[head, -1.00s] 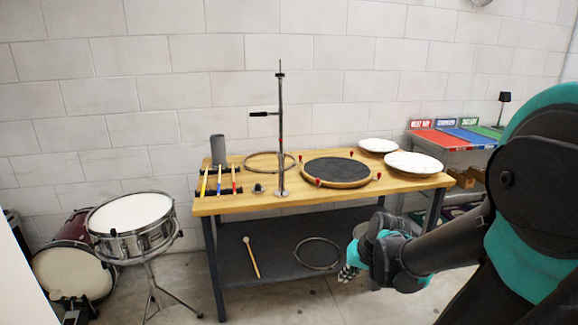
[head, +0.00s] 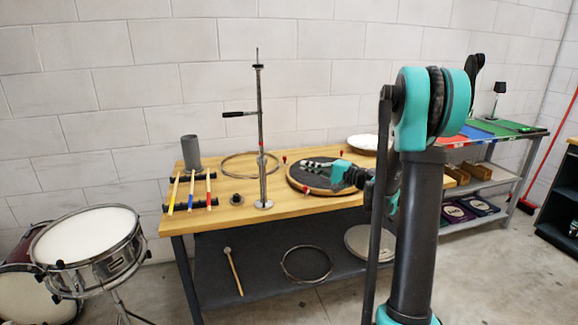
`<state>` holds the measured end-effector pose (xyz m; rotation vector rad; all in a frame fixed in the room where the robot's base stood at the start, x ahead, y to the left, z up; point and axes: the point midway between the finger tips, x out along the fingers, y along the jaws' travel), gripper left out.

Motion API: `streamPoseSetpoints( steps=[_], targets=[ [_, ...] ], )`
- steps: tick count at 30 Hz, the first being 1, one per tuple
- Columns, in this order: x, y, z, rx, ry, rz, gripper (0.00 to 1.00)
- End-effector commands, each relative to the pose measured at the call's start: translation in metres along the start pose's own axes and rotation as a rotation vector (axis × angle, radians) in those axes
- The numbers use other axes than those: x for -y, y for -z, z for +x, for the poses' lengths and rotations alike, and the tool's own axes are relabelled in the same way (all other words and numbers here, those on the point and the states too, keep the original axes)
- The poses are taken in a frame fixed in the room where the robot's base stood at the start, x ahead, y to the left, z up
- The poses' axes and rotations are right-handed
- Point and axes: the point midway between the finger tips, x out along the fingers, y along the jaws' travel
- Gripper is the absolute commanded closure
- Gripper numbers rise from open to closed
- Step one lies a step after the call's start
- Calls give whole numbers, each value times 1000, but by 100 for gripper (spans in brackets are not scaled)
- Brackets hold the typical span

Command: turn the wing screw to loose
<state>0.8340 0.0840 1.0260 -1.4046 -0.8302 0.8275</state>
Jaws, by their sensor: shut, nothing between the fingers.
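An upright metal stand (head: 262,125) rises from a round foot on the wooden bench, with a black-ended side arm (head: 238,114) pointing left. A small dark fitting (head: 258,67) sits near its top, and a small red mark shows lower on the rod. The wing screw is too small to pick out with certainty, and I cannot tell its turn. My gripper (head: 306,162) is shut and empty over the round dark drum pad, to the right of the stand and apart from it. Its fingers point left.
The wooden bench (head: 225,214) carries the drum pad (head: 312,183), a hoop (head: 250,154), a grey cylinder (head: 190,152), several sticks and a small black knob (head: 237,199). A snare drum (head: 88,238) stands at left. A shelf unit (head: 490,167) stands at right.

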Motion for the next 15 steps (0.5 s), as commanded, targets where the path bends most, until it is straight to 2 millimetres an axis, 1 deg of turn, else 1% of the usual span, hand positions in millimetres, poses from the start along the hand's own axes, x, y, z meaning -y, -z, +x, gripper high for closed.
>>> streamPoseSetpoints(
  steps=[5, 15],
  targets=[
    [0, -2, 28, 4, -1, 0, 100],
    [-1, -2, 95, 4, -2, -1, 100]
  ],
)
